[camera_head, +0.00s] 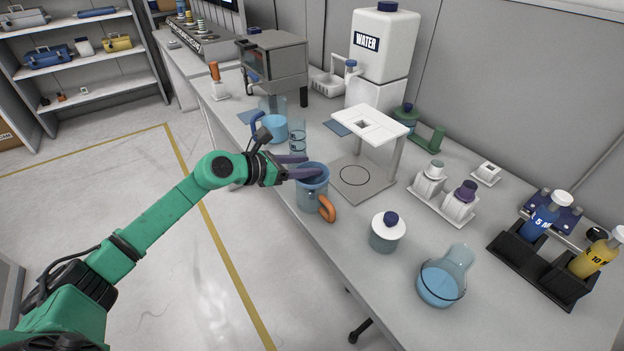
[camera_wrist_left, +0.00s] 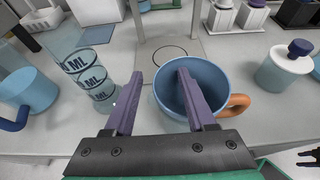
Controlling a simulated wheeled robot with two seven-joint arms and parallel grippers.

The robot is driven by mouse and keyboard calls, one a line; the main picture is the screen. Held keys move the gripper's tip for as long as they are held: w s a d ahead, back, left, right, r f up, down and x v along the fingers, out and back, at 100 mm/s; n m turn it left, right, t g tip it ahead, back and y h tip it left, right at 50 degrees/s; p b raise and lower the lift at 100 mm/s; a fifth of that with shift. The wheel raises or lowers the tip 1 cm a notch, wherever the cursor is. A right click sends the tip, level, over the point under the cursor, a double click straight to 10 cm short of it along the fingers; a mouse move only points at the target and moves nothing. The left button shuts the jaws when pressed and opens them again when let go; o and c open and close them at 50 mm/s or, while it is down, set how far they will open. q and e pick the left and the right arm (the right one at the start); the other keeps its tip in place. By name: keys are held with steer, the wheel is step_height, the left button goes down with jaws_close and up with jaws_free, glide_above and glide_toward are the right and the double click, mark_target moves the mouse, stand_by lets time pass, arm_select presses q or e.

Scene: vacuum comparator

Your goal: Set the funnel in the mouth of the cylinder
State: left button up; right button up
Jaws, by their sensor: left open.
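The clear cylinder (camera_head: 298,137) with dark ML markings stands upright on the bench; it also shows at the left of the left wrist view (camera_wrist_left: 91,80). My left gripper (camera_head: 307,166) is open over a blue jug (camera_head: 311,197) with an orange handle. In the left wrist view, one finger of this gripper (camera_wrist_left: 172,75) overlaps the opening of the jug (camera_wrist_left: 224,75); the other is outside its left wall, on the cylinder's side. Nothing shows between the fingers but the jug's rim; contact is unclear. I cannot make out a separate funnel.
A white stand (camera_head: 391,121) rises behind the jug. A blue-handled jug (camera_head: 273,129) is beyond the cylinder. A lidded jar (camera_head: 385,240) and a round flask (camera_head: 441,284) stand nearer, to the right. A bottle rack (camera_head: 521,265) is at far right.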

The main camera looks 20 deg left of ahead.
arm_select(q)
jaws_close()
steer(key=shift+s, duration=0.1)
step_height(320, 180, up, 20)
steer(key=shift+p, duration=0.35)
